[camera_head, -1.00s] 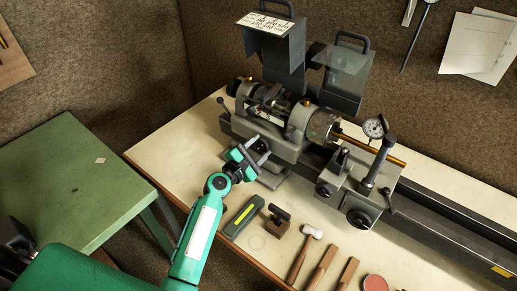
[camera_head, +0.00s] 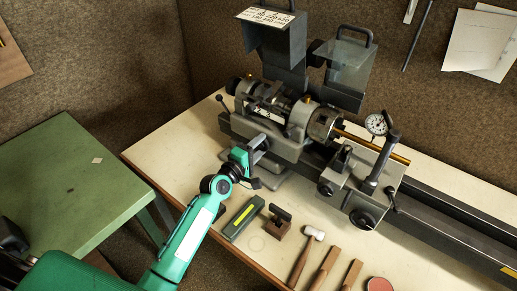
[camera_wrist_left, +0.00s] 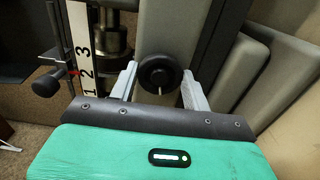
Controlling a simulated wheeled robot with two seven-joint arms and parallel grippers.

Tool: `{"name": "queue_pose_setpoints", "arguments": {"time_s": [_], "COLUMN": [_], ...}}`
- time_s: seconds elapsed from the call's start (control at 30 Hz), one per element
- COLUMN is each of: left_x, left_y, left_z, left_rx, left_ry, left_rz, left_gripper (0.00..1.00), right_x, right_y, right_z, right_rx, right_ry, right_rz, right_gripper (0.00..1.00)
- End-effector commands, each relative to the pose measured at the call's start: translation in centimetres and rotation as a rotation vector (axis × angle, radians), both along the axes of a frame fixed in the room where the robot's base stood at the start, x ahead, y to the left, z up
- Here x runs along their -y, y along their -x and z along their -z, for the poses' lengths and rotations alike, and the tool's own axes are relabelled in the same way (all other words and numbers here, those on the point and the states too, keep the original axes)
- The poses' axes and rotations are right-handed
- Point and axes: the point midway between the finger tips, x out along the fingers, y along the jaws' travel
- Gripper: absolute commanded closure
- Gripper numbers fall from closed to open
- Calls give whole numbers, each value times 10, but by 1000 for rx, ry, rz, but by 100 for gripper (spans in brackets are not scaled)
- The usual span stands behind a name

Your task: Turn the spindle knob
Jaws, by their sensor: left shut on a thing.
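The spindle knob (camera_wrist_left: 158,72) is a round black knob on the front of the grey headstock of the lathe (camera_head: 275,117). In the left wrist view it sits between the two pale fingers of my left gripper (camera_wrist_left: 160,84), which is shut on it. In the head view my left gripper (camera_head: 260,143) reaches the front of the headstock from the lower left, and its fingers largely hide the knob. How far the knob is turned cannot be told. My right gripper is not in view.
A dial gauge (camera_head: 376,124) stands right of the headstock. A green table (camera_head: 70,180) is at the left.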

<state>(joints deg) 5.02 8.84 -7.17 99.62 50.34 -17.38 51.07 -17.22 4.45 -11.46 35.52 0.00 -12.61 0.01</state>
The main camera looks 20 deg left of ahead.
Motion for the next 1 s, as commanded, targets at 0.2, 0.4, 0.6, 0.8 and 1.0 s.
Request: {"name": "queue_pose_setpoints", "arguments": {"time_s": [0.2,0.4,0.6,0.8,1.0], "left_x": [0,0,0,0,0], "left_y": [0,0,0,0,0], "left_z": [2,1,1,1,1], "left_rx": [39,60,68,68,67], "left_ry": [-116,-173,-193,-194,-194], "left_rz": [2,1,1,1,1], "left_gripper": [75,75,75,75,42], "right_x": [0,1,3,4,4], "right_y": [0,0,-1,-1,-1], "right_z": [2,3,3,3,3], "right_rx": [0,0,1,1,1], "right_ry": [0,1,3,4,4], "right_rz": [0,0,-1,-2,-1], "right_gripper": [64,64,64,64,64]}}
